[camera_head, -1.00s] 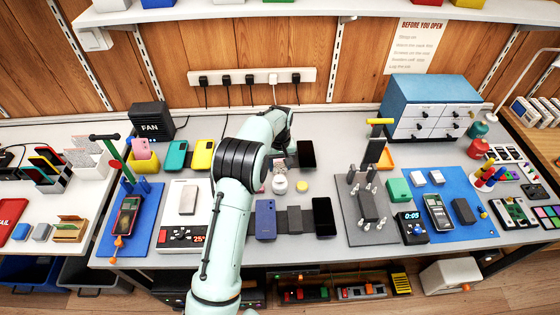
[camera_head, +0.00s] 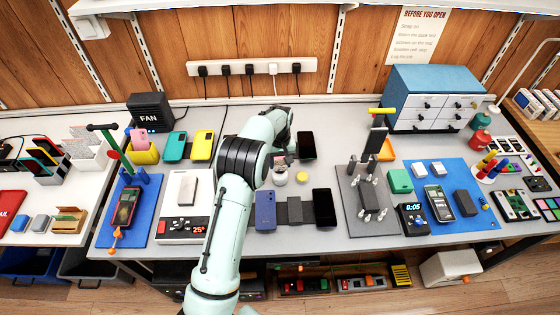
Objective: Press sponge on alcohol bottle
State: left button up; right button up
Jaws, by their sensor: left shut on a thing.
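My left arm reaches up the middle of the bench. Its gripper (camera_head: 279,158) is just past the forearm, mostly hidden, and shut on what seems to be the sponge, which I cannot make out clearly. A small white round bottle (camera_head: 280,178), apparently the alcohol bottle, stands upright just below the gripper. Its top is close to the gripper; whether the sponge touches it I cannot tell. A small round yellow thing (camera_head: 302,177) lies right of the bottle. My right gripper is not in view.
A black phone (camera_head: 307,146) lies behind, a blue phone (camera_head: 265,210) and another black phone (camera_head: 324,208) in front. A grey fixture plate (camera_head: 350,215) with pegs stands right. A scale (camera_head: 182,230) is left of my arm. A power strip (camera_head: 292,66) is on the wall.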

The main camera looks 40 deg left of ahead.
aim_at(280, 163)
pick_arm(q)
jog(key=shift+f, duration=0.85)
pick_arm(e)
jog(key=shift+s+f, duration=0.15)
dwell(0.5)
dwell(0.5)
pick_arm(q)
jog(key=shift+w+r+p, duration=0.1)
jog(key=shift+r+p, duration=0.5)
jog(key=shift+r, duration=1.35)
jog(key=shift+r+p, duration=0.5)
jog(key=shift+r, duration=1.15)
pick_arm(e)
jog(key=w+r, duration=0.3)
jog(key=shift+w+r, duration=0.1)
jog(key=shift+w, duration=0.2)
